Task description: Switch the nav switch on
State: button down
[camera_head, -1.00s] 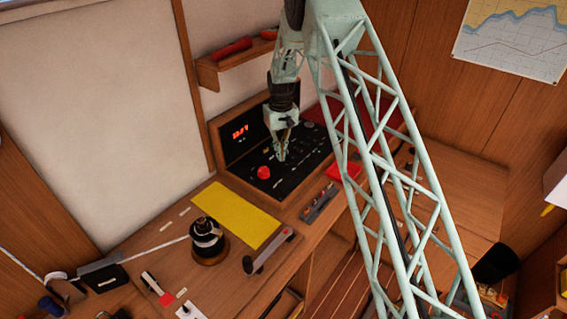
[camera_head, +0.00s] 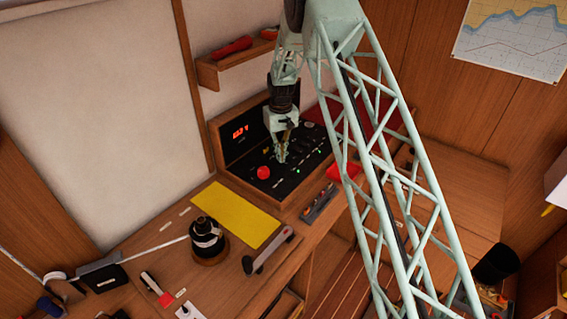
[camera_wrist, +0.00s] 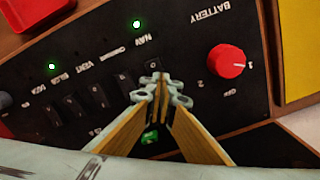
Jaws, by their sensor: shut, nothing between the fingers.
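The dark switch panel (camera_head: 290,172) is set in a wooden console at the back of the desk. In the wrist view, the NAV label (camera_wrist: 139,42) has a lit green lamp (camera_wrist: 136,24) beside it. A row of black rocker switches (camera_wrist: 97,95) runs left from my fingertips. The nav switch is not clearly distinguishable; the fingers cover part of the row near the NAV label. My gripper (camera_wrist: 162,92) is shut and empty, its tips close over the panel; I cannot tell whether they touch. It also shows over the panel in the head view (camera_head: 281,160).
A red BATTERY knob (camera_wrist: 226,62) stands up close to the right of the fingers. A red digital display (camera_head: 240,132) is on the console's upright face. A yellow sheet (camera_head: 235,214) and a black round object (camera_head: 206,238) lie on the desk in front.

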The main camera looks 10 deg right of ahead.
dwell(0.3)
jog(key=shift+r+p, duration=0.75)
jog(key=shift+r, duration=2.7)
jog(key=s+r+t+b, duration=0.1)
jog(key=s+r+b, duration=0.1)
jog(key=s+r, duration=0.5)
jog(key=s+r+b, duration=0.2)
jog(key=s+r, duration=0.2)
jog(key=r, duration=0.7)
jog(key=s+r+t+b, duration=0.1)
jog(key=s+r+b, duration=0.1)
jog(key=s+r, duration=0.5)
jog(key=s+r+b, duration=0.2)
jog(key=s+r, duration=0.2)
jog(key=s, duration=0.5)
jog(key=s+r+m+t+b, duration=0.1)
jog(key=s+r+b, duration=0.2)
jog(key=s, duration=1.8)
jog(key=s+f+b, duration=0.2)
jog(key=s, duration=0.7)
jog(key=s+f+t+b, duration=0.1)
jog(key=s+f+b, duration=0.1)
jog(key=s, duration=0.7)
jog(key=shift+s+f+m, duration=0.25)
jog(key=shift+f+m, duration=0.15)
jog(key=shift+f, duration=0.45)
